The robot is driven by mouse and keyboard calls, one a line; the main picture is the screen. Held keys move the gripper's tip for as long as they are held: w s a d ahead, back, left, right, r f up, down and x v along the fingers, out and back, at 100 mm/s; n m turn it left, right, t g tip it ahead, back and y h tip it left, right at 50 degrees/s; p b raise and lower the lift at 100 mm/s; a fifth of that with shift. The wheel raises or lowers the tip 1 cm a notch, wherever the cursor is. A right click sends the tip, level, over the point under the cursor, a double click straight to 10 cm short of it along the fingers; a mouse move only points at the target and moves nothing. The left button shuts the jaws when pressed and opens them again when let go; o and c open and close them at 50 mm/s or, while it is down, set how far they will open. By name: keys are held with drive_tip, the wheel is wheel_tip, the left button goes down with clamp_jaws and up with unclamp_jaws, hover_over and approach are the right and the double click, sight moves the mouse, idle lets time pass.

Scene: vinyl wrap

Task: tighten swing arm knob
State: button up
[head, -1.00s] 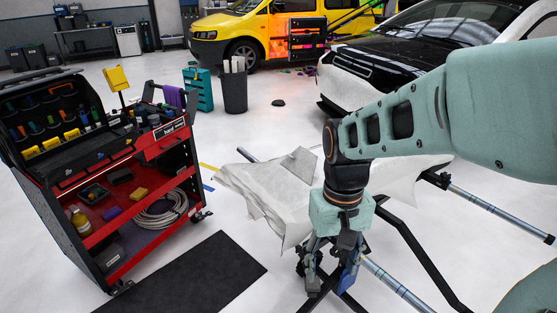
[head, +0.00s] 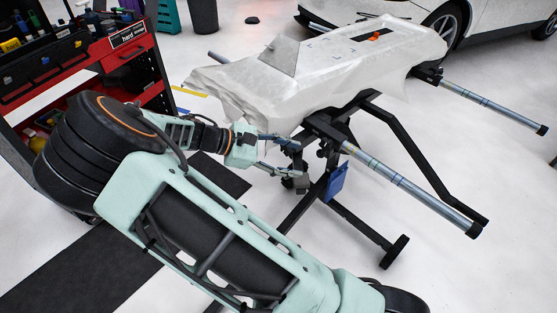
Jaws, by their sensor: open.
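A wheeled black stand (head: 366,216) holds a panel under a crumpled white cover (head: 320,87). Long grey tubular swing arms (head: 405,185) with black end caps reach out to the right. My gripper (head: 290,157) comes in from the left below the cover's near edge, beside the stand's dark clamp joint. Its two fingers are apart, one above the other. Small dark parts sit at the fingertips, and I cannot tell which is the knob or whether a finger touches it. A blue piece (head: 337,182) hangs on the stand just right of the gripper.
A red and black tool cart (head: 125,45) stands at the upper left. A dark mat (head: 75,270) lies on the floor at the lower left. A white car (head: 470,25) is behind the stand. The floor to the right is open.

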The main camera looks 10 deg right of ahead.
sight(284, 151)
drive_tip(key=w+a+f+n+t+h+b, duration=0.4)
drive_tip(key=w+a+f+n+t+b, duration=0.3)
drive_tip(key=a+f+n, duration=0.25)
drive_tip(key=shift+t, duration=0.5)
drive_tip(key=x, duration=0.3)
drive_tip(key=b+x, duration=0.1)
drive_tip(key=x, duration=0.2)
drive_tip(key=f+b+x, duration=0.1)
drive_tip(key=x, duration=0.3)
drive_tip(key=shift+w, duration=0.15)
drive_tip(key=shift+r, duration=0.1)
drive_tip(key=shift+c, duration=0.4)
drive_tip(key=shift+a, duration=0.1)
drive_tip(key=c, duration=1.1)
